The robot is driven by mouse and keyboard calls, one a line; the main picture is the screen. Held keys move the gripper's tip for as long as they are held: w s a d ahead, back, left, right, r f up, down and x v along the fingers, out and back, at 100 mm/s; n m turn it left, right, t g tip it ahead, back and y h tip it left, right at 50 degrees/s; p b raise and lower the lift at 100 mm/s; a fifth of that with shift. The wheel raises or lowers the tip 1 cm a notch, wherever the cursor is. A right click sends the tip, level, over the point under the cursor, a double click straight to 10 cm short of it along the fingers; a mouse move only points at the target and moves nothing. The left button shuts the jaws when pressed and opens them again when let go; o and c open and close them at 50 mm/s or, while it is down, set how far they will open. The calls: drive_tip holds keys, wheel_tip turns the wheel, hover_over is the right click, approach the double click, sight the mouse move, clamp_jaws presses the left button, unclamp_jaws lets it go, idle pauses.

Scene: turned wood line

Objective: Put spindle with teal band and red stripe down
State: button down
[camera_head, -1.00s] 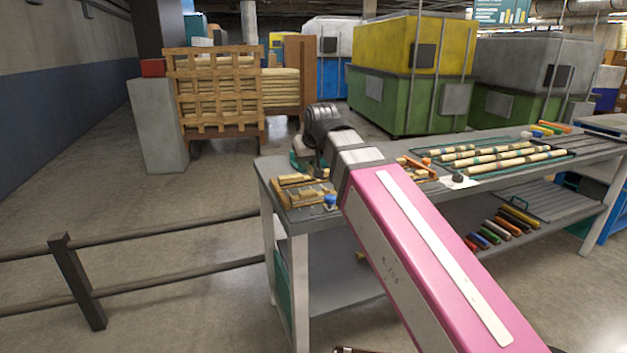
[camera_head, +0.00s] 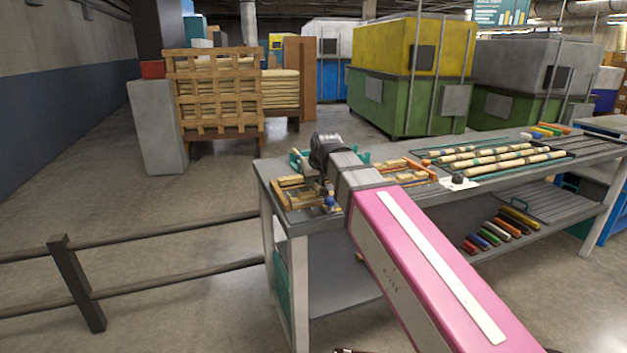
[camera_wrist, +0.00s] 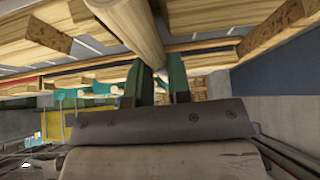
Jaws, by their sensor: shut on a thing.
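My gripper (camera_wrist: 161,88) shows in the wrist view with its two green fingers close on a pale wooden spindle (camera_wrist: 137,30). The spindle runs from the top edge down to between the fingers. Its teal band and red stripe cannot be made out. In the head view my arm's wrist hides the fingers and the held spindle, over the left part of the grey workbench (camera_head: 300,226). Wooden pieces (camera_head: 291,182) lie on the bench left of my wrist, and more (camera_head: 408,172) lie to its right.
Several banded spindles (camera_head: 510,160) lie in a rack at the bench's right. Coloured rods (camera_head: 492,235) lie on the lower shelf. A dark railing (camera_head: 150,238) stands left of the bench. The floor beyond the railing is clear.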

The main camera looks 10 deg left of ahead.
drive_tip(key=shift+f, duration=0.15)
drive_tip(key=c, duration=1.1)
unclamp_jaws()
drive_tip(key=shift+o, duration=0.2)
drive_tip(key=shift+r, duration=0.3)
drive_tip(key=v, duration=1.1)
drive_tip(key=shift+s+d+r, duration=0.15)
drive_tip(key=shift+s+r, duration=0.05)
drive_tip(key=shift+r, duration=0.1)
drive_tip(key=shift+s, duration=0.1)
